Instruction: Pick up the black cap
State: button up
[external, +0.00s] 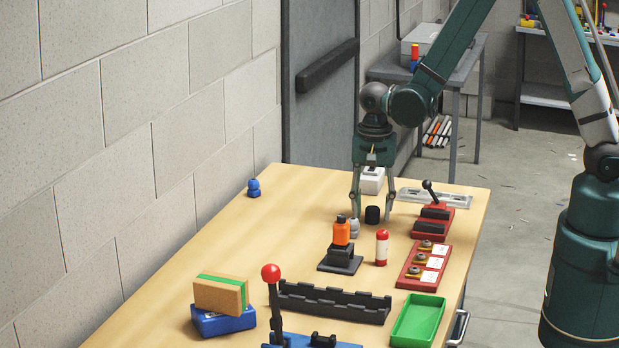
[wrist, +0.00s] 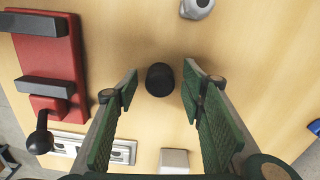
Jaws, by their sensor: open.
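The black cap (external: 372,215) is a small dark cylinder standing on the wooden table, toward its far end. In the wrist view the black cap (wrist: 160,79) lies between the two green finger pads, with a gap on each side. My gripper (external: 373,214) is open and points down over the cap, its fingers on either side of it. In the wrist view my gripper (wrist: 160,86) holds nothing. How far the fingertips are above the table is hard to tell.
A grey metal piece (wrist: 197,8) stands close to the cap. A red lever fixture (external: 433,220) is to the right, with a silver plate (external: 408,194) behind. A white box (external: 371,180) stands behind the gripper. An orange bottle (external: 341,231) and a red-white cylinder (external: 382,248) stand in front.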

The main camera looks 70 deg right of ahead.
aim_at(373, 208)
dwell(0.4)
jog(key=c, duration=0.9)
jog(key=shift+o, duration=0.2)
jog(key=shift+r, duration=0.2)
jog(key=shift+r+p, duration=0.4)
jog(key=shift+r, duration=4.45)
